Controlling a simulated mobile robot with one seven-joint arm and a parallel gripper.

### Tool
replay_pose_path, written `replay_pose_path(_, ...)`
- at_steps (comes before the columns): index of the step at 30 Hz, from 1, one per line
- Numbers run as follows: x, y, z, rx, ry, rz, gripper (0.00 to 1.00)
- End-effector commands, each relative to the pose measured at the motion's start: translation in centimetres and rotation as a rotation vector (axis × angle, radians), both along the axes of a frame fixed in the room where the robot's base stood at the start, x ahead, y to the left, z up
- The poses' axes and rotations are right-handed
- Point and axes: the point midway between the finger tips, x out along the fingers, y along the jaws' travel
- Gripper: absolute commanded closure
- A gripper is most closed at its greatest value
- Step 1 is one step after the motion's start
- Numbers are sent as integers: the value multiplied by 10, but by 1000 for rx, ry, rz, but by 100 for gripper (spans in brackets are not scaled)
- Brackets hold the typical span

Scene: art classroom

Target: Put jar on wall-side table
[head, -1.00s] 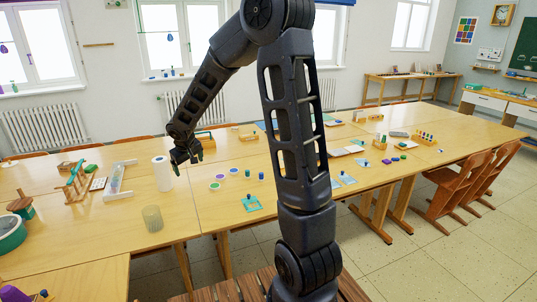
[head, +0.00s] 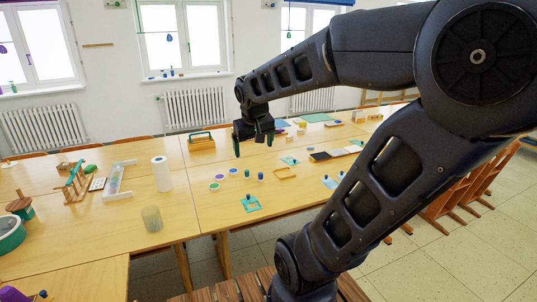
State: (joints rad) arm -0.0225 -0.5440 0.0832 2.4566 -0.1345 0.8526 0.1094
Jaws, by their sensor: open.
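A translucent olive-grey cylinder (head: 151,219) stands upright near the front edge of the long wooden table (head: 178,216). It looks like the jar, but I cannot be sure. My gripper (head: 254,145) is open and empty over the middle of the table, to the right of and beyond that cylinder. A wooden table (head: 372,98) against the back wall at the right may be the wall-side table. It is mostly hidden behind my arm.
A white paper roll (head: 161,174) stands behind the cylinder. Small paint pots (head: 220,178), a teal frame (head: 251,203) and a wooden tray (head: 286,172) lie below my gripper. A wooden caddy (head: 201,142) stands further back. Chairs (head: 478,185) line the right side.

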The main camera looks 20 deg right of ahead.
Motion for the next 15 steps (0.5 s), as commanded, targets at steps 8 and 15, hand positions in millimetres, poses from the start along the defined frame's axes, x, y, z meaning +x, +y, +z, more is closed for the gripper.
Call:
replay_pose_path(8,-64,-15,4,97,-13,-33,9)
replay_pose_path(15,-80,-16,3,129,-13,-35,9)
